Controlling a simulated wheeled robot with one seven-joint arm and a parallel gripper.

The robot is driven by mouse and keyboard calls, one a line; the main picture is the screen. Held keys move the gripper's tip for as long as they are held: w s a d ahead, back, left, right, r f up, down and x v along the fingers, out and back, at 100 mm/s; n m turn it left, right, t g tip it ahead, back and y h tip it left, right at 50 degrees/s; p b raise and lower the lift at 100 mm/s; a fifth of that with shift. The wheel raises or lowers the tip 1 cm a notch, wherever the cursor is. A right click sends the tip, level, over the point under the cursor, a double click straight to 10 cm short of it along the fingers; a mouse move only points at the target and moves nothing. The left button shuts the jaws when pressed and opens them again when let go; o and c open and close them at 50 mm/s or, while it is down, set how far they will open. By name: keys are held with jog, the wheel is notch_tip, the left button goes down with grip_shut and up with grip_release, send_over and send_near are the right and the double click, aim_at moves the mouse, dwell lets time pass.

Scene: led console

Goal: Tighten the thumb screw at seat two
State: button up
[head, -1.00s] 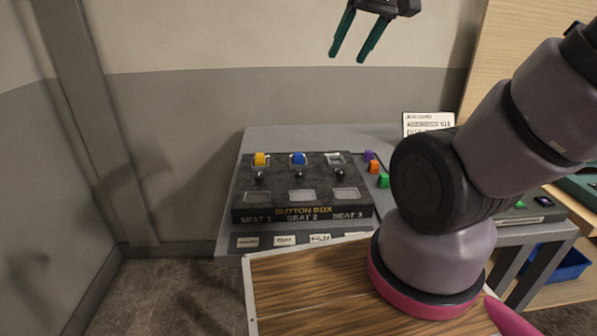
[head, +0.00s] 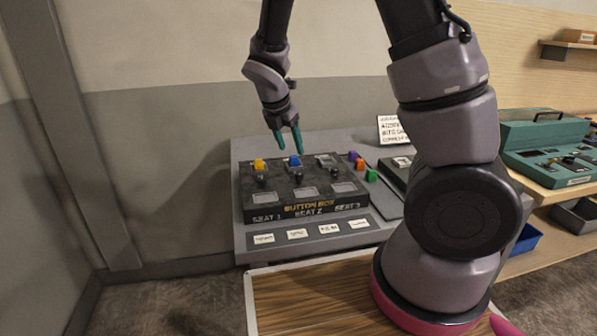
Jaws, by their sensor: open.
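A dark thumb screw (head: 298,177) stands just in front of that block. Seat one has a yellow block (head: 259,164) with a dark screw (head: 261,181). Seat three's socket shows no coloured block and has a dark screw (head: 335,174). My gripper (head: 290,148) is open, with green fingers pointing down, above and behind the blue block and apart from the screw.
Loose purple (head: 354,156), orange (head: 360,164) and green (head: 371,175) blocks lie right of the box. White label cards (head: 298,234) line the table front. A white sign (head: 391,129) stands behind. A teal case (head: 543,150) sits on a wooden shelf at right.

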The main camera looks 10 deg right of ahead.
aim_at(299, 173)
jog(key=x, duration=1)
jog(key=shift+f, duration=0.2)
grip_shut()
